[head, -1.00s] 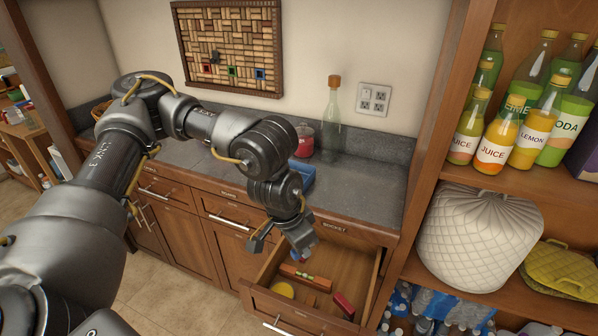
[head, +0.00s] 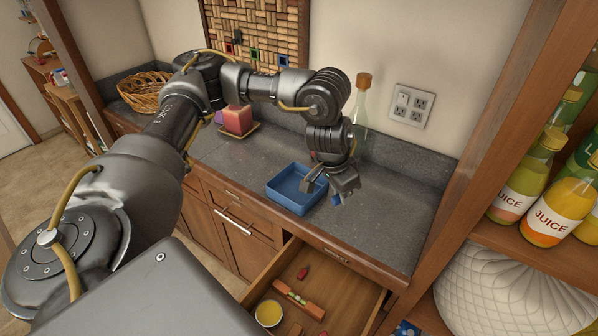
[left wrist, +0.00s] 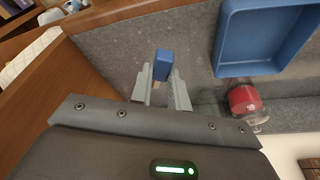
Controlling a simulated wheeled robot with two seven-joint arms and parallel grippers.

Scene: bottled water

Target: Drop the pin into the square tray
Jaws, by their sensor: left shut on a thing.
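The square tray (head: 278,198) is blue and shallow and sits on the grey counter, left of my left gripper. It also shows at the top right of the left wrist view (left wrist: 262,70). My left gripper (head: 331,192) is over the counter, just right of the tray. It is shut on a small blue piece, taken to be the pin (left wrist: 162,64), which sticks out beyond the fingertips (left wrist: 161,92). My right gripper is in neither view.
An open drawer (head: 345,300) below holds a level, a small red object and a yellow round thing (head: 268,313). A clear bottle (head: 361,105) stands behind my gripper. The counter to the right is clear.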

